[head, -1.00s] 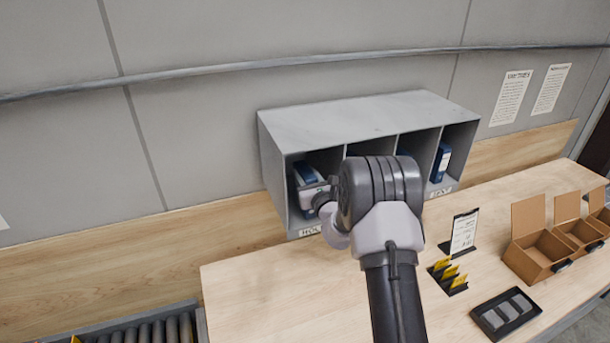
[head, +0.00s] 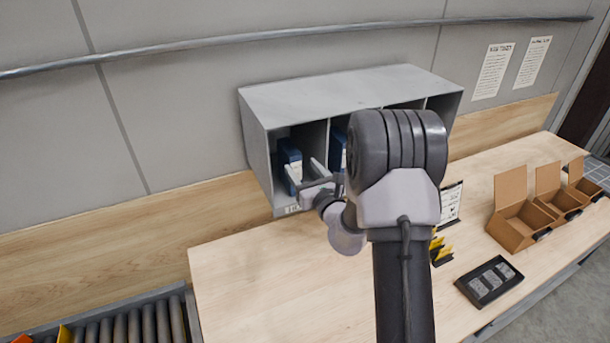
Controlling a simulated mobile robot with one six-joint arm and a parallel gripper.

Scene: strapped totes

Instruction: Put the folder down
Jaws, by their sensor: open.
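A blue folder (head: 289,158) stands upright in the leftmost compartment of the grey pigeonhole shelf (head: 256,152). My gripper (head: 304,172) is open in front of that compartment, its two fingers pointing toward the folder. I cannot tell whether a finger still touches the folder. Another blue folder (head: 338,150) shows in the compartment to the right, partly behind my arm. My arm hides the right-hand compartments and most of the shelf's label strip.
The wooden table is clear at the front left. On the right stand a sign holder (head: 452,203), open cardboard boxes (head: 516,225), yellow cards (head: 437,246) and a black tray (head: 489,282). A roller conveyor (head: 120,325) lies at the lower left.

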